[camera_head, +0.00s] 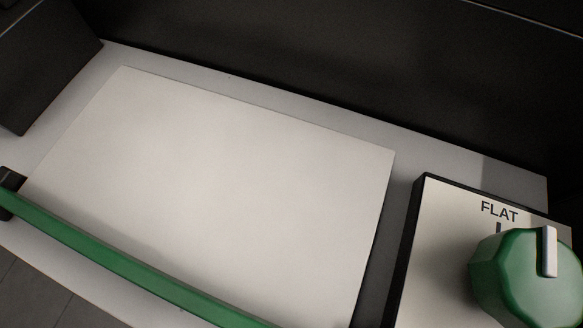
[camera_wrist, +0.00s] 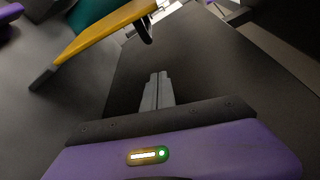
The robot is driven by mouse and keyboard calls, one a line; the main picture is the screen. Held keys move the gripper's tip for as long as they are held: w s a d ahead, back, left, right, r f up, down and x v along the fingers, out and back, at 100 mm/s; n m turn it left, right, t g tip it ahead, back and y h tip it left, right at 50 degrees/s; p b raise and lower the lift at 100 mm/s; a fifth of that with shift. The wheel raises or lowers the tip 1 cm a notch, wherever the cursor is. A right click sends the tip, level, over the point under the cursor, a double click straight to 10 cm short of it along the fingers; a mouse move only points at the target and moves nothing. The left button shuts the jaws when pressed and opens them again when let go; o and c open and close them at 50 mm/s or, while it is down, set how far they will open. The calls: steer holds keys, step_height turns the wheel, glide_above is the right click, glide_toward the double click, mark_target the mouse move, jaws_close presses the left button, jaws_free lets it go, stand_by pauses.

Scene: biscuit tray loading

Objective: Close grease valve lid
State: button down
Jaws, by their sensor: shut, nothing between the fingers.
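In the head view a large pale rectangular panel (camera_head: 215,180) lies on a grey surface. A green bar (camera_head: 130,262) runs across its near edge, with a dark bracket at its left end. I cannot tell for sure whether this panel is the grease valve lid. My gripper (camera_wrist: 158,78) shows in the wrist view, its two grey fingers together and empty, in front of a dark flat surface. The fingers touch nothing that I can see. My gripper is not in the head view.
A green knob (camera_head: 520,278) with a white pointer sits on a pale plate (camera_head: 440,235) marked FLAT at the right. A dark wall (camera_head: 350,75) stands behind, and a dark box (camera_head: 40,65) at the upper left. A yellow bar (camera_wrist: 105,32) crosses the wrist view's upper left.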

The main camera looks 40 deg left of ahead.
steer(key=shift+s+d+r, duration=0.15)
steer(key=shift+s+r, duration=0.05)
steer(key=shift+s, duration=0.4)
steer(key=shift+s+d+r, duration=0.15)
steer(key=shift+s+r, duration=0.05)
steer(key=shift+s, duration=0.45)
steer(key=shift+s+d+r, duration=0.15)
steer(key=shift+s+r, duration=0.05)
steer(key=shift+s, duration=0.4)
steer(key=shift+a, duration=0.1)
